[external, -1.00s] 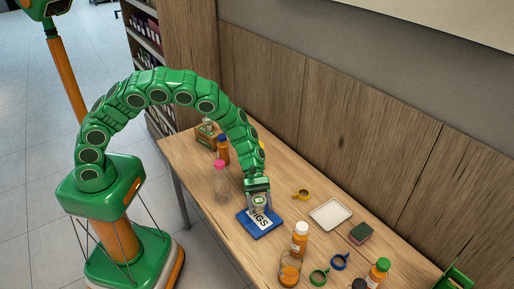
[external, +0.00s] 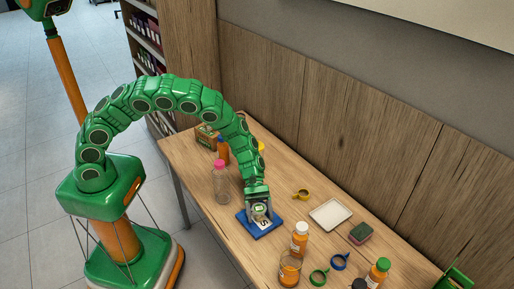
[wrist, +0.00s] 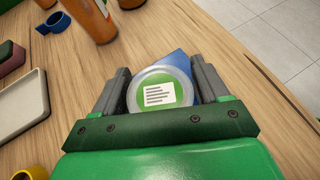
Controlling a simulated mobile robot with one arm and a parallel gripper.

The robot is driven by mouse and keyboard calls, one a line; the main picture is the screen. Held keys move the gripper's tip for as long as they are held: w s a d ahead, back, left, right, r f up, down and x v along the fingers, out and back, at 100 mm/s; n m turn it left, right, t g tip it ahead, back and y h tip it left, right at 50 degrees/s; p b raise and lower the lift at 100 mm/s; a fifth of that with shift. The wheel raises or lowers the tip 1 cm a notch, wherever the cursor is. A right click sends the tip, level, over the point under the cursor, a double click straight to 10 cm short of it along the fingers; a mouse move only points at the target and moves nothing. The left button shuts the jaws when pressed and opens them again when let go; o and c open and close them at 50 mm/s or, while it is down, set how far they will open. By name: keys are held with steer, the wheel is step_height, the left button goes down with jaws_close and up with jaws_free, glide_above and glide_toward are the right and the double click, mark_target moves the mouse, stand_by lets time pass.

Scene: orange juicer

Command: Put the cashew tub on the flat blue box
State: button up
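The cashew tub (wrist: 160,93) is a short round tub with a clear rim and a green face bearing a white label. My gripper (wrist: 162,80) has one grey finger on each side of it and is shut on it. The external view shows the tub (external: 261,209) in my gripper (external: 259,211), low over the flat blue box (external: 249,226). In the wrist view a blue corner of the box (wrist: 178,57) shows beyond the tub. I cannot tell whether the tub's underside touches the box; the gripper and tub hide much of the box top.
A pink-capped clear bottle (external: 220,185) stands to the left of the box. An orange bottle (external: 299,238) and a glass of orange (external: 289,270) stand to the right. A yellow cup (external: 301,194) and a white tray (external: 330,214) lie behind to the right.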

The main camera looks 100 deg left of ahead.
steer(key=shift+o, duration=1.2)
steer(key=shift+r, duration=0.1)
steer(key=v, duration=1.2)
